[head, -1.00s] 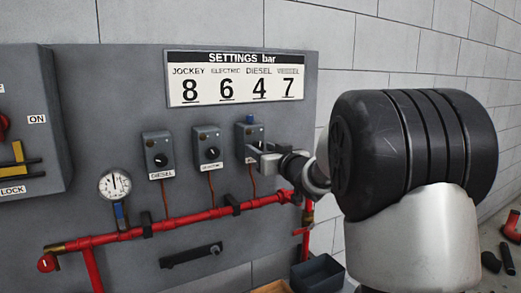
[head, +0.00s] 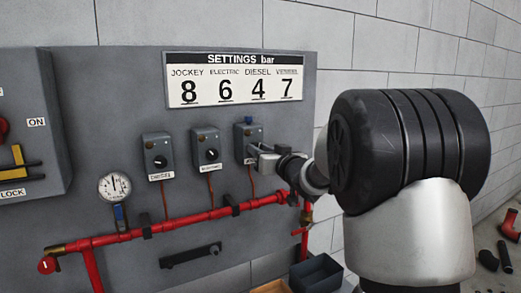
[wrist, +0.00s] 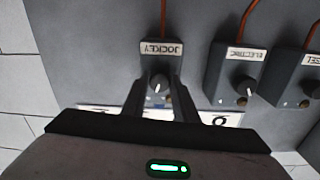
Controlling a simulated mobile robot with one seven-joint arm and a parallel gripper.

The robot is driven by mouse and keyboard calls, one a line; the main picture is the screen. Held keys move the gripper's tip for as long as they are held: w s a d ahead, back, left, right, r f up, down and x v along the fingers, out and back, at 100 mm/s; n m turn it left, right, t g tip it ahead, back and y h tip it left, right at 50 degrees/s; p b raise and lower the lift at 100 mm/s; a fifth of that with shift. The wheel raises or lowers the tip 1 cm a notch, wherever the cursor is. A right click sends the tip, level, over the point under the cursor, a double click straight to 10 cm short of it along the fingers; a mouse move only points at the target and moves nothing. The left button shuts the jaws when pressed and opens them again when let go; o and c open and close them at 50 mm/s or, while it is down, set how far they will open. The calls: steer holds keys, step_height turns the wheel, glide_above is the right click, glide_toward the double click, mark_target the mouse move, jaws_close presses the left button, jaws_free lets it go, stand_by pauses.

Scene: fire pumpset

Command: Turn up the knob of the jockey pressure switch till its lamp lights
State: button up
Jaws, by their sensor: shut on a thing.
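The jockey pressure switch (head: 249,134) is the rightmost of three grey boxes on the panel, with a blue part on its top. In the wrist view, which shows things upside down, its label (wrist: 161,47) reads JOCKEY. Its dark round knob (wrist: 158,84) has a white pointer mark. My gripper (head: 255,153) is at the box front, and its two fingers (wrist: 158,90) are shut on the knob's sides. A small brownish lamp (wrist: 168,100) shows partly beside a finger and does not look lit. In the head view my fingers hide the knob.
The electric switch (head: 207,149) and diesel switch (head: 157,156) stand to the left. A settings board (head: 235,79) above reads jockey 8, electric 6, diesel 4. A gauge (head: 114,187) and red pipe (head: 180,223) lie below. A dark bin (head: 316,272) is at lower right.

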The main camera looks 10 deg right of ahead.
steer(key=o, duration=1.1)
steer(key=shift+c, duration=0.2)
steer(key=v, duration=1.7)
steer(key=shift+s, duration=0.25)
steer(key=shift+d+r, duration=0.1)
